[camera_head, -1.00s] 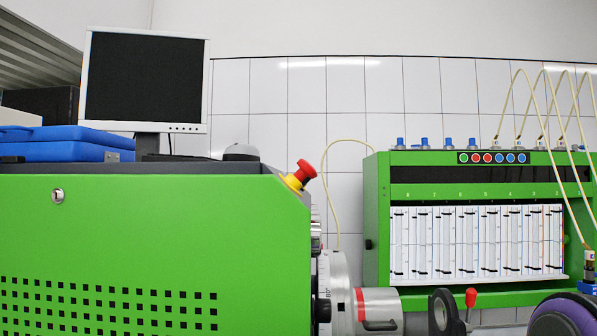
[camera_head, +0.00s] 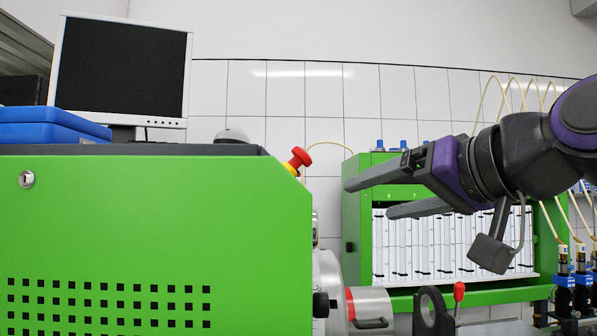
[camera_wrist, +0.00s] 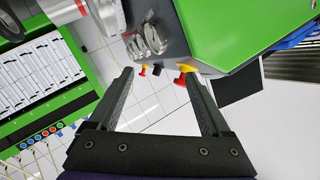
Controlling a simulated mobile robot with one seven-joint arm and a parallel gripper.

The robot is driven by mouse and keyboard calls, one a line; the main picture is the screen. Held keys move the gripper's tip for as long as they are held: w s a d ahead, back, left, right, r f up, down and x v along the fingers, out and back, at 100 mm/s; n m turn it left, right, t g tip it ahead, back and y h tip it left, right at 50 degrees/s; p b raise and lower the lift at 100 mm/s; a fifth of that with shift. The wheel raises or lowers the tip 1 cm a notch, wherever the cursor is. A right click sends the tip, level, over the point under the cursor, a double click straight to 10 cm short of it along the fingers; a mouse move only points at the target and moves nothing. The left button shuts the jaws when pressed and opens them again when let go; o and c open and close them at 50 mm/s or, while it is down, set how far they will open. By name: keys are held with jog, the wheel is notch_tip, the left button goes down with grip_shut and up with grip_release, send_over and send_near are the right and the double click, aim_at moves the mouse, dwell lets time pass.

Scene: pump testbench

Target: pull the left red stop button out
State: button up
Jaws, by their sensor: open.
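A red stop button (camera_head: 301,157) on a yellow collar sits at the sloped upper right corner of the green cabinet (camera_head: 110,230). In the wrist view, a red button with a yellow collar (camera_wrist: 181,79) lies close to the right fingertip, and a smaller red and yellow one (camera_wrist: 143,71) lies near the left fingertip. My gripper (camera_head: 368,198) is open and empty, right of the button in the head view, fingers pointing left, apart from it. In the wrist view my gripper (camera_wrist: 158,76) has both buttons in the gap between its fingers.
A monitor (camera_head: 122,70) and blue case (camera_head: 50,127) stand on the cabinet. A green test unit with gauge tubes (camera_head: 349,215) is behind my gripper. A round grey chuck (camera_head: 327,275) and a red-knobbed lever (camera_head: 459,291) are below. White tiled wall (camera_head: 330,90) behind.

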aim_at(308, 156)
notch_tip(308, 156, up, 7)
jog(key=t+y+b, duration=0.1)
jog(key=y, duration=0.1)
jog(key=p+x, duration=0.1)
jog(key=x, duration=1.6)
jog(key=shift+w+a+r, duration=0.1)
jog(key=shift+w+a, duration=0.05)
jog(key=shift+w, duration=0.05)
grip_shut()
